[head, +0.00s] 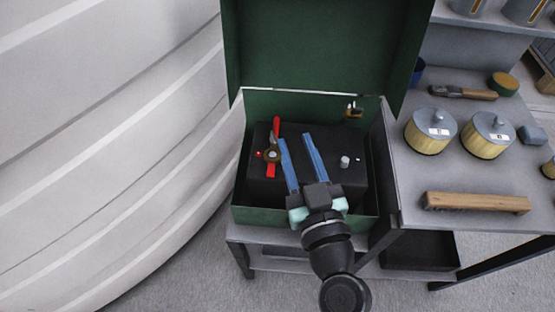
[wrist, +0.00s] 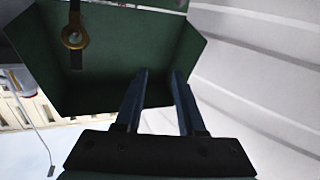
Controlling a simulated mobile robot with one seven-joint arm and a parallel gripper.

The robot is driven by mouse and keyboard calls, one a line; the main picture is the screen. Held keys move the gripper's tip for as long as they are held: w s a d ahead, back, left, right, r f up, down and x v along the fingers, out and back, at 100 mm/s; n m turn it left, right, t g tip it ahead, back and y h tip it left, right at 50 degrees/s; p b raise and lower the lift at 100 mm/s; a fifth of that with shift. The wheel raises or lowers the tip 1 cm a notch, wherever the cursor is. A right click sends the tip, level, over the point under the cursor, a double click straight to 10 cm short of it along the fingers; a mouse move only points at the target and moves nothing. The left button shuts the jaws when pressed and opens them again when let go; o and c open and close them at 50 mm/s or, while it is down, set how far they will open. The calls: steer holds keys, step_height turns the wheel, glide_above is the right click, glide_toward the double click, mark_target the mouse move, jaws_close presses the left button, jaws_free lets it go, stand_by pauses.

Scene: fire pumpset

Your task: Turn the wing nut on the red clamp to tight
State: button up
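The red clamp (head: 276,127) is a narrow red bar on the left part of a black battery (head: 330,180) inside an open green box (head: 240,214). The clamp is not identifiable in the wrist view, where my gripper (wrist: 159,75) faces green panels.
The green lid (head: 320,45) stands raised behind the battery. A bench (head: 470,205) at right holds two yellow-sided canisters and a brush (head: 478,203). A white ribbed wall (head: 110,150) curves at left.

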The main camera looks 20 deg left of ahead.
steer(key=b, duration=0.3)
glide_toward(276, 144)
steer(key=p+x, duration=0.1)
steer(key=x, duration=1.1)
steer(key=shift+s+r+p, duration=0.1)
steer(key=shift+p, duration=0.3)
jaws_close()
